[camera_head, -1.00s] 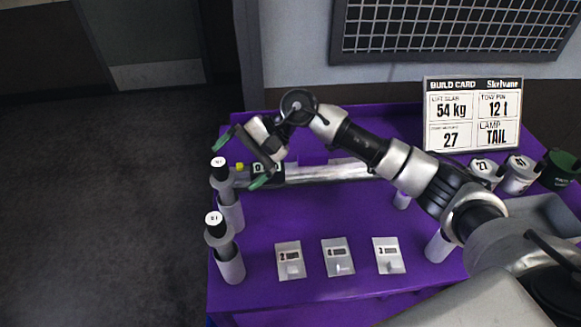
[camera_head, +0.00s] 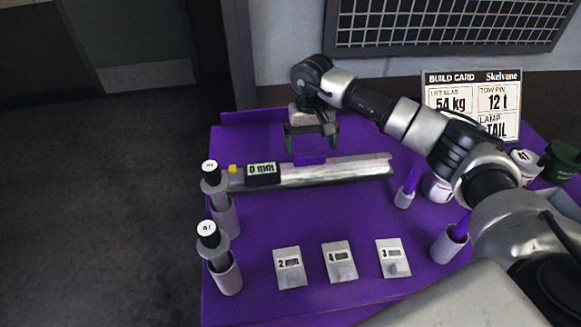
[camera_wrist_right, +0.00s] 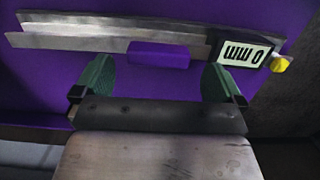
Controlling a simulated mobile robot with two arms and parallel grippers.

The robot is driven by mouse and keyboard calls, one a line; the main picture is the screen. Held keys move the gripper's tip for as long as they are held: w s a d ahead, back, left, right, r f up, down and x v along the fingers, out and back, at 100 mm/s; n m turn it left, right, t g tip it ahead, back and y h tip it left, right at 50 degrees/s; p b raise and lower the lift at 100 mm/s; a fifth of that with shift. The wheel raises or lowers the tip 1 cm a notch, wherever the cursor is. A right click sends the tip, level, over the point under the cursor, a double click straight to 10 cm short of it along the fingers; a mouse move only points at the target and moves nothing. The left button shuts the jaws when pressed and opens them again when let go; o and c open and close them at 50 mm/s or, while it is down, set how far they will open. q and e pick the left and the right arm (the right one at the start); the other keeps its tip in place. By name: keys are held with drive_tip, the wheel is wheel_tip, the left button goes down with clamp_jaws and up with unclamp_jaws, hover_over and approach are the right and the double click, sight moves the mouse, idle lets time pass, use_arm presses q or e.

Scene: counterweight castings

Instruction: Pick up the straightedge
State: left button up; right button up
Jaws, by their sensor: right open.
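The straightedge (camera_head: 350,173) is a long silvery metal bar lying on the purple table, with a black "0 mm" readout (camera_head: 263,174) near its left end and a purple grip block (camera_head: 310,160) near its middle. My right gripper (camera_head: 311,143) is open and points down above the purple block. In the right wrist view the straightedge (camera_wrist_right: 80,38) crosses the top. The purple block (camera_wrist_right: 158,56) there lies between and just beyond the open green-padded fingers (camera_wrist_right: 157,76), with no visible contact. My left gripper is not in view.
Two grey holders with black-topped plugs (camera_head: 224,215) (camera_head: 227,275) stand at the table's left edge. Numbered plates (camera_head: 340,263) lie in front, and small cups (camera_head: 403,199) (camera_head: 449,244) stand to the right. A build card (camera_head: 470,100) stands at the back right. Purple table between bar and plates is clear.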

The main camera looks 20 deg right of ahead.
sight(310, 155)
drive_tip(key=f+p, duration=0.1)
drive_tip(key=f, duration=0.2)
drive_tip(key=shift+s+f+p, duration=0.2)
drive_tip(key=shift+f+p, duration=0.1)
drive_tip(key=shift+p, duration=0.1)
drive_tip(key=shift+f, duration=0.6)
drive_tip(key=shift+w+r, duration=0.1)
drive_tip(key=c, duration=1.1)
drive_tip(key=shift+r, duration=0.1)
wheel_tip(310, 155, up, 9)
drive_tip(key=b, duration=0.2)
drive_tip(key=shift+b, duration=0.35)
drive_tip(key=shift+r, duration=0.4)
